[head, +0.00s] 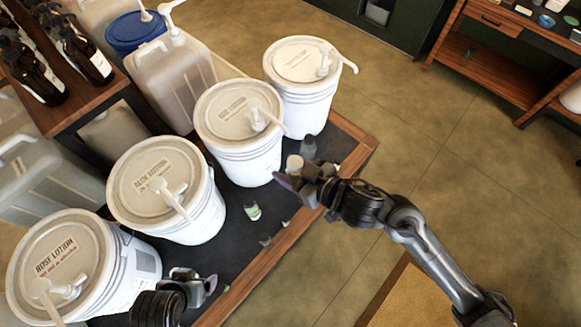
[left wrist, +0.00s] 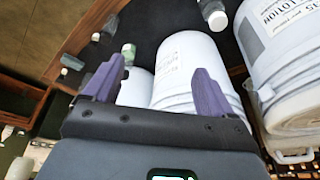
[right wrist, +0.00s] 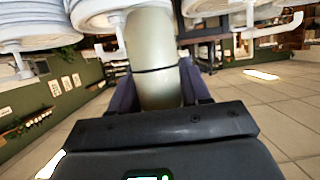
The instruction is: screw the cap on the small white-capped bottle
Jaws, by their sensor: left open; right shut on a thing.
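My right gripper (head: 300,185) is shut on a pale, rounded cylinder (head: 294,163) beside the table's right edge. In the right wrist view this cylinder (right wrist: 155,70) is grey-green with a dark line around it, between the purple fingers; I cannot tell if it is a bottle or cap. A small green-labelled bottle (head: 252,211) stands on the dark table top; it also shows in the left wrist view (left wrist: 128,52). A white-capped bottle (left wrist: 215,15) shows at the top there. My left gripper (head: 205,285) is open and empty near the front buckets.
Large white pump buckets, including the rose lotion bucket (head: 60,262), line the table (head: 240,270). A grey bottle (head: 308,146) stands near the far bucket (head: 305,95). Small containers sit near the wooden rim. Jugs and dark bottles (head: 85,55) stand at the left.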

